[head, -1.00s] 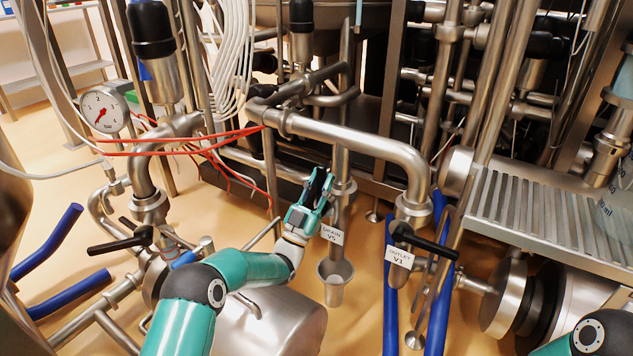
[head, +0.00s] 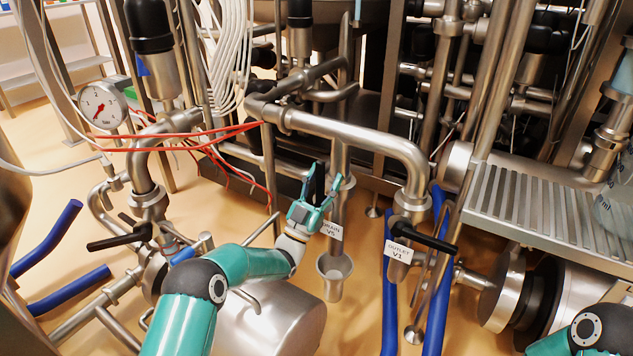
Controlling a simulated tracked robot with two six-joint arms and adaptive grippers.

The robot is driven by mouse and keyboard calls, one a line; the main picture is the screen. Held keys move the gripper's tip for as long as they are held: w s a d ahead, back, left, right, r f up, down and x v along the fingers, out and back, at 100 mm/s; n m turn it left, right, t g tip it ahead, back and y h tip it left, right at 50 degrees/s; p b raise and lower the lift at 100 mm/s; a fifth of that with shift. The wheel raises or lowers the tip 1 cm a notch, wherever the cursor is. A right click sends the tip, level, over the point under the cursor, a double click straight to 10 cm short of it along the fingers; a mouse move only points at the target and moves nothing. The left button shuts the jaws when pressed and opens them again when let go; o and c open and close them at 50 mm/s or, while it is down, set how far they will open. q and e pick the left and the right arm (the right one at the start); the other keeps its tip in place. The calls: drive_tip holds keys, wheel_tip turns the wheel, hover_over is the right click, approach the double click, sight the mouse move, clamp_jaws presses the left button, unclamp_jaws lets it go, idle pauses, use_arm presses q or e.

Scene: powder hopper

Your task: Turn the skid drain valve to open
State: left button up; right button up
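The drain valve's white tag, reading DRAIN V5 (head: 331,231), hangs on the vertical drain pipe (head: 341,215) above a small steel cup (head: 334,268). My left gripper (head: 326,178) is at this pipe, just above the tag, with its fingers pointing up. The fingers are spread, with a gap between them and nothing clearly held. I cannot make out the drain valve's handle; the gripper covers part of that spot. Contact with the pipe cannot be told. My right arm shows only at the lower right corner; its gripper is out of view.
The outlet valve V1 with a black lever (head: 422,236) stands to the right. Another black lever (head: 120,238) is at the left. A thick horizontal pipe (head: 350,134) runs above my gripper. Red cables (head: 190,143) hang left, and a slatted steel step (head: 550,205) is at right.

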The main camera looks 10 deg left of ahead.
use_arm(q)
drive_tip(key=shift+s+f, duration=0.3)
drive_tip(key=shift+f, duration=0.3)
drive_tip(key=s+a, duration=0.6)
drive_tip(key=s, duration=0.4)
drive_tip(key=shift+s+a, duration=0.15)
drive_tip(key=shift+s, duration=0.15)
